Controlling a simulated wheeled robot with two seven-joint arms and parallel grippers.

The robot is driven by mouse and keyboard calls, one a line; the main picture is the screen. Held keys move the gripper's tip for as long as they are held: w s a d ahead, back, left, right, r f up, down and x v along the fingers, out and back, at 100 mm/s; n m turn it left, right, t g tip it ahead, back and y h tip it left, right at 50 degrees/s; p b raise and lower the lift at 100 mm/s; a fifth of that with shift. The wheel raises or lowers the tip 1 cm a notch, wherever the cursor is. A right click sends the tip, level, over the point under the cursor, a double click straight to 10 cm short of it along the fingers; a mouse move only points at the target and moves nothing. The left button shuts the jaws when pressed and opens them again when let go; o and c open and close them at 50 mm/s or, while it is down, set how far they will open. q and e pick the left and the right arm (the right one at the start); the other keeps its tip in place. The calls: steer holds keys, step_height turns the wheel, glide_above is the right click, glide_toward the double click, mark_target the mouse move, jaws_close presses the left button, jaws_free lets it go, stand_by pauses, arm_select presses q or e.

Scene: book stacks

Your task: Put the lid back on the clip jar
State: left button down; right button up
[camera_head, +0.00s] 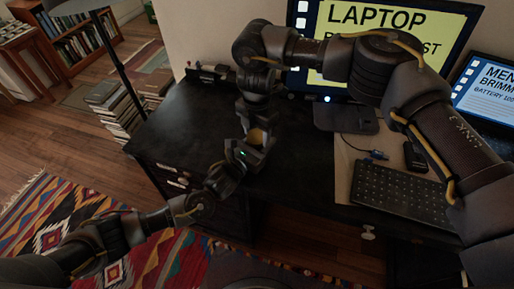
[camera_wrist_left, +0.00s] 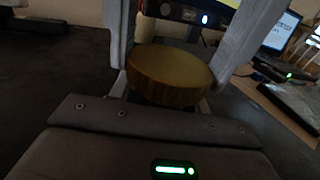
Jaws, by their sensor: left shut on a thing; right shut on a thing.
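The round golden-brown lid (camera_wrist_left: 170,75), with a ribbed edge, sits between the pale fingers of my left gripper (camera_wrist_left: 184,45) in the left wrist view. In the head view my left gripper (camera_head: 243,156) is beside the desk's left part, shut on the lid. A bit of golden-brown (camera_head: 257,136) shows there between the two grippers. My right gripper (camera_head: 259,118) comes down from above, close to the left one, and is shut. What it holds is hidden by the dark gripper parts. I cannot make out the clip jar in either view.
Book stacks (camera_head: 118,108) stand on the floor beyond the desk's left edge. The desk's left surface is mostly clear.

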steer(key=o, duration=1.2)
steer(key=shift+c, duration=0.2)
step_height(320, 180, up, 12)
arm_select(q)
steer(key=c, duration=0.6)
jaws_free()
steer(key=v, duration=1.1)
steer(key=shift+b, duration=0.3)
arm_select(e)
steer(key=shift+f, duration=0.25)
arm_select(q)
steer(key=shift+w, duration=0.1)
